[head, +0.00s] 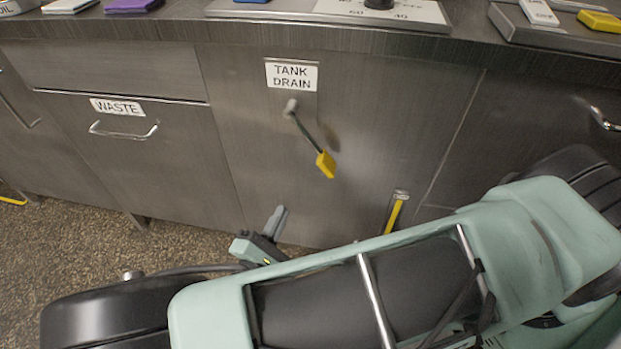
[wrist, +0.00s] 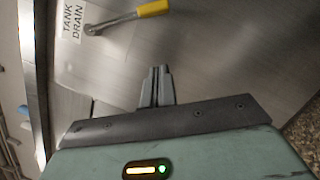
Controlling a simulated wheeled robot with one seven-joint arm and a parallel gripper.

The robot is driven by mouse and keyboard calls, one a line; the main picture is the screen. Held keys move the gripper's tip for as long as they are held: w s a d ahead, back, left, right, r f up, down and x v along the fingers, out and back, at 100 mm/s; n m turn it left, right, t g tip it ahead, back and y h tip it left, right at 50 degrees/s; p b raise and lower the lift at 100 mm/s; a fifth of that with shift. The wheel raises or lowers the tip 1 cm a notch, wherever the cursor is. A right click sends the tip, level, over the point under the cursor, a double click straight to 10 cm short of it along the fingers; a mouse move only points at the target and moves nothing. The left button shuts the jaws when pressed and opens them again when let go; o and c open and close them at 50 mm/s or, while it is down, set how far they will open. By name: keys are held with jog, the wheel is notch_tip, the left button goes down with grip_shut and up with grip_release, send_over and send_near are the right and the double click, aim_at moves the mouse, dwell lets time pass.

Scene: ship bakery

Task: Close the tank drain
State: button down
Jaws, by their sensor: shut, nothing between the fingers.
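The tank drain lever (head: 308,135) is on the steel cabinet front under the label TANK DRAIN (head: 291,75). Its thin dark arm slants down to the right from a round pivot and ends in a yellow grip (head: 325,164). In the wrist view the yellow grip (wrist: 152,8) is at the top edge, beyond my fingers. My gripper (head: 278,216) is below and left of the grip in the head view, apart from it. In the wrist view my gripper (wrist: 157,72) has its fingers together, with nothing between them.
A WASTE drawer (head: 150,165) with a bar handle is to the left. A yellow bar (head: 394,214) stands at the lower right of the panel. The counter (head: 180,30) overhangs above, with a purple item (head: 133,5) on it. Speckled floor (head: 80,245) is open at lower left.

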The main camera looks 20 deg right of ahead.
jog(key=w+d+r, duration=0.2)
jog(key=d, duration=0.3)
jog(key=w+d+r+b, duration=0.1)
jog(key=w+d, duration=0.1)
jog(key=d, duration=0.3)
jog(key=shift+w+r, duration=0.35)
jog(key=shift+w, duration=0.05)
jog(key=shift+d+r, duration=0.1)
